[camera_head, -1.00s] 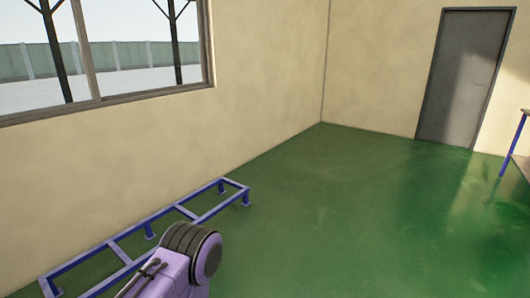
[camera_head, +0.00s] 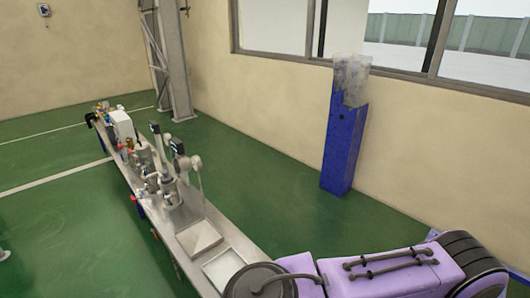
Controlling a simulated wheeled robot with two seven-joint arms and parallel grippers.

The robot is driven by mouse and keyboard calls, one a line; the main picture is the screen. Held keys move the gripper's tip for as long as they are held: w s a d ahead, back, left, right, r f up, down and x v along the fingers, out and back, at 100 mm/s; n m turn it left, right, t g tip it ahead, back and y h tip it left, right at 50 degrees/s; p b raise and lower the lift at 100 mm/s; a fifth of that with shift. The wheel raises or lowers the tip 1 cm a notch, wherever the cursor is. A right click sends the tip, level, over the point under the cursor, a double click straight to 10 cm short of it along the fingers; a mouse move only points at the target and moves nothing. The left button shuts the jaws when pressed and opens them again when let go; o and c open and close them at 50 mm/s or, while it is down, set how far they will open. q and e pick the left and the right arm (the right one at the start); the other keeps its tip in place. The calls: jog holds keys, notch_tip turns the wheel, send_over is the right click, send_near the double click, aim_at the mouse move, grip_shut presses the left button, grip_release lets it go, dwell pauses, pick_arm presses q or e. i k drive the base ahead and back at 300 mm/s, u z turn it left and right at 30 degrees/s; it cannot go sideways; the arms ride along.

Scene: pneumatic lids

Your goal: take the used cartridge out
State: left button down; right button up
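I cannot make out the used cartridge in this view. A long narrow metal bench (camera_head: 226,232) runs from the bottom centre toward the back left. Metal fittings and housings with dark-topped parts (camera_head: 168,188) stand along its middle, too small to tell apart. A white box-shaped unit (camera_head: 123,125) stands near its far end. One of my purple arms crosses the bottom right, over the bench's near end. Neither of my grippers is in view, so what they hold is hidden.
Two shallow trays, a farther one (camera_head: 198,238) and a nearer one (camera_head: 222,268), lie on the bench's near part. A blue stand (camera_head: 343,150) with clear bins (camera_head: 352,78) stands by the window wall. A metal column (camera_head: 172,60) rises behind the bench. Green floor is open on both sides.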

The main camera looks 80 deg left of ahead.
aim_at(167, 178)
jog(key=u, duration=1.6)
jog(key=i, duration=2.65)
jog(key=u, duration=3.15)
